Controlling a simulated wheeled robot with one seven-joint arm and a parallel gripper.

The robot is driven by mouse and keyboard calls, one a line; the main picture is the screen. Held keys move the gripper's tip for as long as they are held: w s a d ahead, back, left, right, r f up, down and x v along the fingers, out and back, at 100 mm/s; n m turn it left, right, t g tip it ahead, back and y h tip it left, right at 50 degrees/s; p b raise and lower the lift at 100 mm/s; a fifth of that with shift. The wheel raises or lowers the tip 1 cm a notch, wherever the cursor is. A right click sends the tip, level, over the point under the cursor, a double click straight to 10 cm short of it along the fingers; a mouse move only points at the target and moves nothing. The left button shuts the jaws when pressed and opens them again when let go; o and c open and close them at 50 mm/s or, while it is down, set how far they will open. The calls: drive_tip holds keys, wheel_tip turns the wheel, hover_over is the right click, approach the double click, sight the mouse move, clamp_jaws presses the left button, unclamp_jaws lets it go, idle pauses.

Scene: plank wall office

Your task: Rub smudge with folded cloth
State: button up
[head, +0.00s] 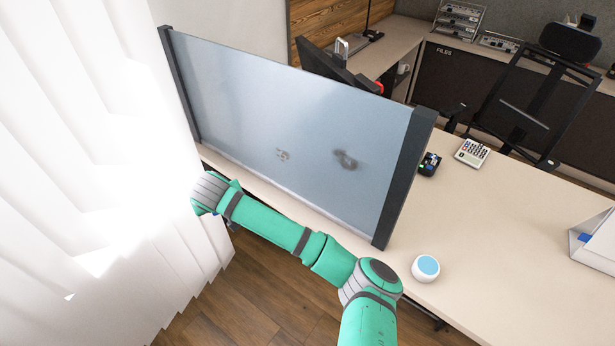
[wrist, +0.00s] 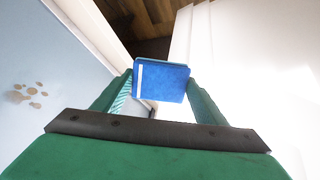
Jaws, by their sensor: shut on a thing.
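A folded blue cloth (wrist: 162,82) with a pale stripe along its left side is clamped between the two green fingers of my gripper (wrist: 160,90). In the head view, my arm reaches left along the front of an upright, frosted screen (head: 290,110), and the gripper is mostly hidden behind the wrist. The screen carries a small spotty smudge (head: 282,154) and a larger, darker smudge (head: 345,160) to its right. In the wrist view, a brown smudge of several spots (wrist: 28,95) shows on the screen at far left, apart from the cloth.
White curtains (head: 110,170) hang close at the left. A white round device with a blue top (head: 426,268) stands on the desk (head: 510,235) near my arm. A calculator (head: 472,152) and a black holder (head: 430,163) stand behind the screen's right post (head: 405,180).

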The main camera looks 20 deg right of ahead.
drive_tip(key=d+r+t, duration=0.1)
drive_tip(key=r, duration=0.1)
drive_tip(key=w+d+r+m+t+h, duration=0.1)
drive_tip(key=r, duration=0.1)
drive_tip(key=d+r+m+t, duration=0.1)
drive_tip(key=shift+w+r+t+h, duration=0.3)
drive_tip(key=shift+r, duration=0.1)
drive_tip(key=s+d+r+m+h, duration=0.5)
drive_tip(key=s+d+h, duration=0.15)
drive_tip(key=d, duration=0.35)
drive_tip(key=s+d+r+m+h, duration=0.4)
drive_tip(key=s+d+h, duration=0.25)
drive_tip(key=d, duration=0.45)
drive_tip(key=shift+w+a+x, duration=0.1)
drive_tip(key=shift+w+x, duration=0.05)
drive_tip(key=shift+x, duration=0.8)
drive_tip(key=shift+w+a+x, duration=0.1)
drive_tip(key=shift+w+x, duration=0.05)
drive_tip(key=shift+x, duration=0.8)
drive_tip(key=shift+w+a+x, duration=0.15)
drive_tip(key=shift+x, duration=0.8)
drive_tip(key=shift+x, duration=0.95)
drive_tip(key=shift+r, duration=0.2)
